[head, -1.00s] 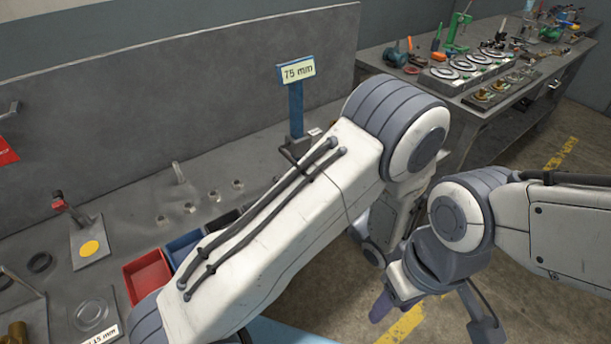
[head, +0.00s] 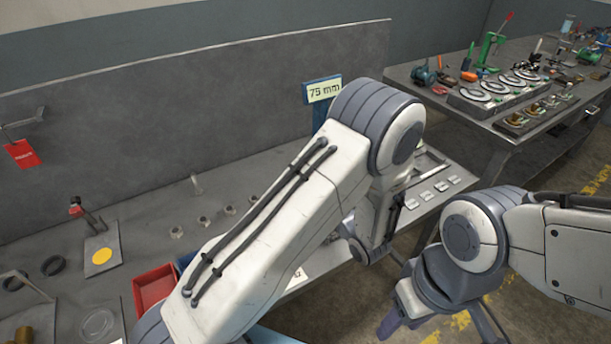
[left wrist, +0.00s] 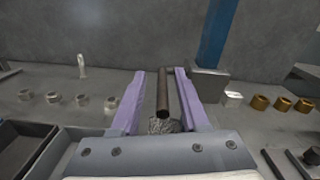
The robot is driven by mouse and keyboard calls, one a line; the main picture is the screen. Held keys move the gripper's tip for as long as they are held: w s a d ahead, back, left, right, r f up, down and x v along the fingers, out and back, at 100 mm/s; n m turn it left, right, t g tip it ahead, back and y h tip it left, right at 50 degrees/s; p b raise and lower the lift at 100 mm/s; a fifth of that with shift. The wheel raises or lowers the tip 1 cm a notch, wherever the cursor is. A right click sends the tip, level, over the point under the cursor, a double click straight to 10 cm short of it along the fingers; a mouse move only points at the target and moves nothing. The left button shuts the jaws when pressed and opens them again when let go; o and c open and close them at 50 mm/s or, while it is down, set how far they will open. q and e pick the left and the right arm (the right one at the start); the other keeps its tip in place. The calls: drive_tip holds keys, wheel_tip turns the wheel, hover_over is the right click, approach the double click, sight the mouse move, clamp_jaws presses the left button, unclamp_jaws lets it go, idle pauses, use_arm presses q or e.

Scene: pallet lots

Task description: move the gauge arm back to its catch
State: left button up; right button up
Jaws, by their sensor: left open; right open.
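In the left wrist view my left gripper (left wrist: 162,75) is open, its two purple fingers on either side of a dark round bar (left wrist: 163,95). The bar points toward the camera above a rough grey round piece (left wrist: 165,126); I cannot tell whether it is the gauge arm or whether a finger touches it. No catch can be made out. A blue post (left wrist: 216,35) stands just behind, to the right. In the head view my left arm hides its gripper and covers part of the "75 mm" sign (head: 324,91). My right gripper (head: 438,327) is open and empty, low over the floor.
A red bin (head: 154,288) and a plate with a yellow disc (head: 102,256) are on the bench at left. Metal rings stand left of the bar and brass rings (left wrist: 282,103) right of it. A second bench (head: 480,130) with tools stands at back right.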

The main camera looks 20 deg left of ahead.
use_arm(q)
drive_tip(key=shift+d, duration=0.15)
clamp_jaws()
drive_tip(key=shift+w, duration=0.1)
drive_tip(key=shift+d+r, duration=0.1)
idle(1.0)
